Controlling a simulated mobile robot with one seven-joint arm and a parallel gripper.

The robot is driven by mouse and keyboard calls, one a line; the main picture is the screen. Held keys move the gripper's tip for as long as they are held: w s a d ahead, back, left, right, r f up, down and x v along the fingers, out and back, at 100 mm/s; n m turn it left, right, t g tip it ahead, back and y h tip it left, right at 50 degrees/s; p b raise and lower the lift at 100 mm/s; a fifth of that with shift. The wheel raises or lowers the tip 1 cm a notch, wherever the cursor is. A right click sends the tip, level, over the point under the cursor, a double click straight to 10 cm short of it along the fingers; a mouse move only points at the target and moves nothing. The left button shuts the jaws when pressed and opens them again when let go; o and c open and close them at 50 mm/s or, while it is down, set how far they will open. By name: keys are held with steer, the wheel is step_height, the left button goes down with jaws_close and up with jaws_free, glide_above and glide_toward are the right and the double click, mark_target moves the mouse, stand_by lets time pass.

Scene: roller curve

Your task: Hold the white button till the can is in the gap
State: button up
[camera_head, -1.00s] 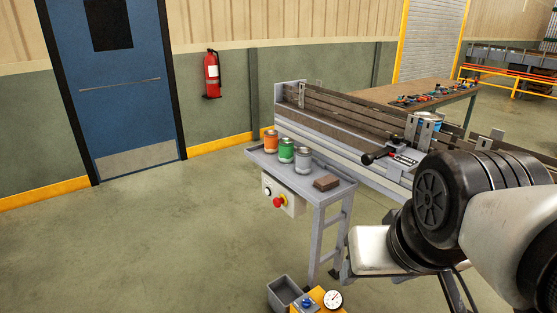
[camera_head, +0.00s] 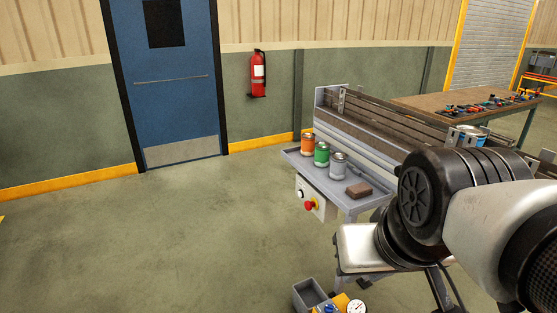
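A pale control box (camera_head: 318,201) hangs under the front of a grey side shelf. It bears a small white button (camera_head: 300,193) with a dark surround and a red mushroom button (camera_head: 311,205). A can with a blue band (camera_head: 467,137) is on the roller conveyor (camera_head: 380,121), beside upright metal plates and partly behind my arm. I cannot make out the gap. Orange (camera_head: 308,145), green (camera_head: 322,154) and silver (camera_head: 338,166) cans stand on the shelf. My arm fills the right side; my gripper is not in view.
A brown block (camera_head: 359,190) lies on the shelf (camera_head: 318,173). A grey bin (camera_head: 311,294) and a round gauge (camera_head: 356,307) are low in front. A workbench (camera_head: 450,100) stands behind the conveyor. The floor at left, before the blue door (camera_head: 177,85), is clear.

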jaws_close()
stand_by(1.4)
